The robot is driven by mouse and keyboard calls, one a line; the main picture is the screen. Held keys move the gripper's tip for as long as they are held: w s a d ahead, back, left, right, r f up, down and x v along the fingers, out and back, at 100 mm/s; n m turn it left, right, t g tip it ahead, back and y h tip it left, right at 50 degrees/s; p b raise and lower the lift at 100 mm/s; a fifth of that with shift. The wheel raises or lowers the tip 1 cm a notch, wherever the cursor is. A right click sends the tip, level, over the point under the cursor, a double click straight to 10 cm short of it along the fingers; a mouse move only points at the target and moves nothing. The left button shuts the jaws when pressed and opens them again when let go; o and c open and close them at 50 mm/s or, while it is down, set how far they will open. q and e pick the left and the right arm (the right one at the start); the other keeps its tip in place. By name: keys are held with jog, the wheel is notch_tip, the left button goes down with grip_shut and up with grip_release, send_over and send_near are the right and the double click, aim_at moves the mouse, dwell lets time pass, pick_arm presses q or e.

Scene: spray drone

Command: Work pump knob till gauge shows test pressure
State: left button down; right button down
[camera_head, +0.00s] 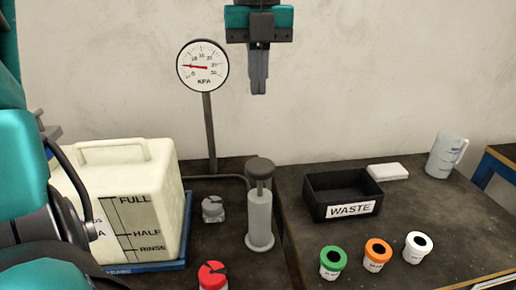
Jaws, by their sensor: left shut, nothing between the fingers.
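The pump (259,215) is a pale grey upright cylinder on a round base. Its dark round knob (261,166) stands above the body on a short visible rod. The round white KPA gauge (203,66) is on a post behind the pump, to the left. Its red needle points left, in the low part of the scale; the exact reading is too small to tell. My left gripper (258,88) is above the knob, apart from it, pointing down with its fingers shut and empty. My right gripper is not in view.
A cream tank (162,190) with level marks stands left on a blue tray. A small grey-capped container (213,209) and a red-topped one (212,276) are near the pump. Right are a black WASTE bin (348,211), green (332,263), orange (377,253) and white (417,247) cups and a jug (445,156).

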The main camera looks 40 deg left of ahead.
pick_arm(q)
jog(key=shift+f, duration=0.1)
jog(key=b, duration=0.1)
send_near(257, 165)
notch_tip(257, 165, down, 6)
jog(key=shift+r, duration=0.2)
jog(key=shift+f, duration=0.65)
